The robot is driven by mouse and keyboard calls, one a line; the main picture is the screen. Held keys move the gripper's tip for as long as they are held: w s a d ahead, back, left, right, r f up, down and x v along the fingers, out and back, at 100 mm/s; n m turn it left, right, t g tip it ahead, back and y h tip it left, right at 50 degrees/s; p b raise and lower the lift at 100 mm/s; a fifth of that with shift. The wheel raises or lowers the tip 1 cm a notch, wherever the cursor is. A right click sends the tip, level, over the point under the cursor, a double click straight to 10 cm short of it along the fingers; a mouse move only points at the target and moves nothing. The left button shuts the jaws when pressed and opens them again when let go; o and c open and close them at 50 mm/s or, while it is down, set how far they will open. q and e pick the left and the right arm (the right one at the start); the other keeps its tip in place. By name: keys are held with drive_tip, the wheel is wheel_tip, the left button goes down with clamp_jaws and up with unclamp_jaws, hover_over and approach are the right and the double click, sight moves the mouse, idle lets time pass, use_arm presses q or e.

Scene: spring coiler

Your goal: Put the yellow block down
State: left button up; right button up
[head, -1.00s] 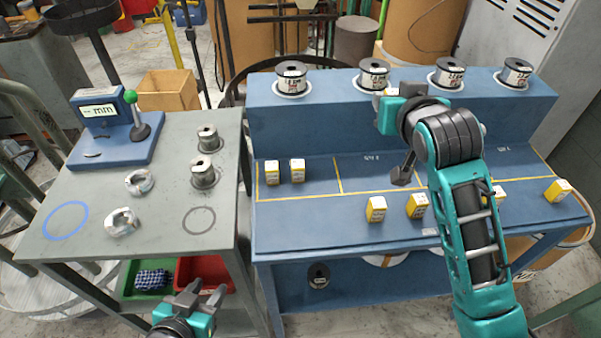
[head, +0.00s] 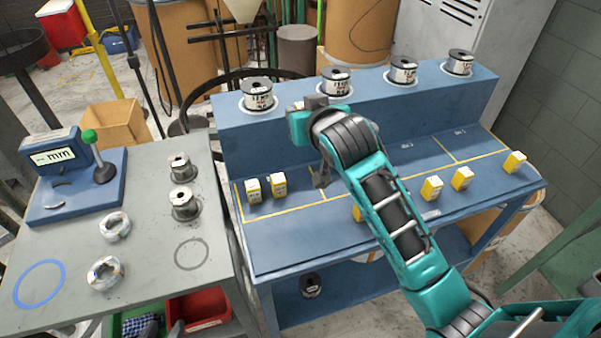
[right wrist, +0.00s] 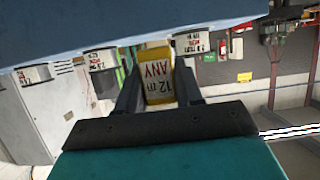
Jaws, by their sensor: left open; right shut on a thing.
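My right gripper (head: 313,104) is in front of the blue bench's raised back shelf, near the second spool from the left. In the right wrist view the right gripper (right wrist: 158,82) is shut on a yellow block (right wrist: 157,76) with a white label, which appears upside down. Two yellow blocks (head: 278,185) stand in the left yellow-outlined area of the blue bench (head: 300,240).
More yellow blocks (head: 432,188) stand along the bench's front strip, one partly hidden by my right arm. Wire spools (head: 335,83) stand on the shelf. The middle outlined area has free room. A grey table (head: 150,250) with a gauge (head: 70,170) and metal rings stands left.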

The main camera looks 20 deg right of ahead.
drive_tip(key=shift+f+b, duration=1.25)
drive_tip(key=shift+f, duration=6.2)
drive_tip(key=shift+f+b, duration=0.3)
drive_tip(key=shift+f, duration=0.3)
drive_tip(key=o, duration=0.8)
drive_tip(key=shift+s+f, duration=0.1)
drive_tip(key=shift+o, duration=0.2)
